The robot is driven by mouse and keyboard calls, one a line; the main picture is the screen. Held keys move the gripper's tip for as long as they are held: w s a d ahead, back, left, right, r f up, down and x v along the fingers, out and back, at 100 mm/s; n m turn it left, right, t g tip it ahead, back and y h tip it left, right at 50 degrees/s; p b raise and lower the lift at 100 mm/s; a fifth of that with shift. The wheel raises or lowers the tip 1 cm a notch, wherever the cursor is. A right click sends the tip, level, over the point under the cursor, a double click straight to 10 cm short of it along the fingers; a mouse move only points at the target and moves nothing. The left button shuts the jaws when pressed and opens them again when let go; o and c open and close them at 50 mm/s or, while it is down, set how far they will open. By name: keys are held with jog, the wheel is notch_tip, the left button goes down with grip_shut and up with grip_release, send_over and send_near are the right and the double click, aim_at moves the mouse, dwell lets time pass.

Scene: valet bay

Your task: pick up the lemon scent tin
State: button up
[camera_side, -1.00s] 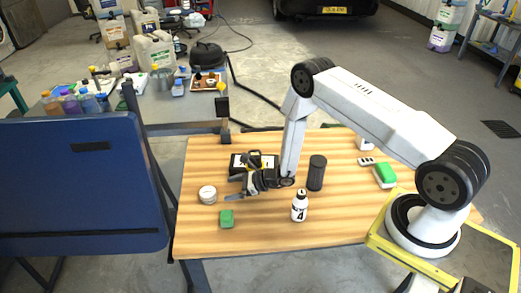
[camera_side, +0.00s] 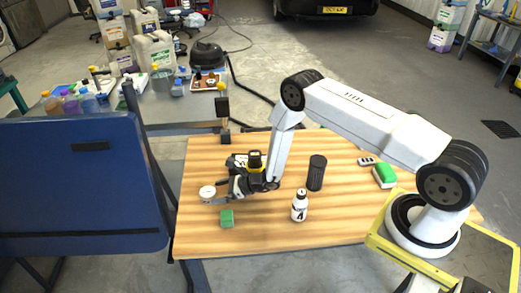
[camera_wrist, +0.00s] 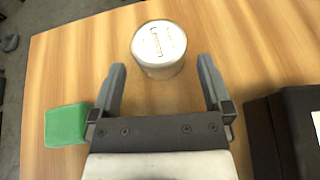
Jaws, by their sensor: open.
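A round, pale tin (camera_side: 207,190) stands upright on the left part of the wooden table. In the wrist view the tin (camera_wrist: 158,45) shows a white lid with dark lettering too blurred to read, so I cannot confirm its scent. My gripper (camera_wrist: 161,68) is open and empty, with one finger on each side of the tin's near edge. Most of the tin lies beyond the fingertips. In the side view my gripper (camera_side: 219,193) is low over the table, right beside the tin, and one finger partly covers its lower side.
A green block (camera_side: 227,218) lies in front of the gripper. A dark box (camera_wrist: 275,135) is close on the right in the wrist view.

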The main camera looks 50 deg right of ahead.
aim_at(211, 192)
jog(key=shift+x, duration=1.55)
jog(key=c, duration=1.1)
jog(key=shift+r, duration=0.2)
jog(key=shift+r, duration=1.2)
jog(key=shift+s+d+r, duration=0.2)
jog(key=shift+s+r, duration=1.5)
jog(key=shift+s, duration=0.65)
jog(key=shift+s+d+r, duration=0.15)
jog(key=shift+s+r, duration=1.6)
jog(key=shift+s, duration=0.55)
jog(key=shift+s+d+r, duration=0.2)
jog(key=shift+s+r, duration=1.5)
jog(key=shift+s, duration=0.65)
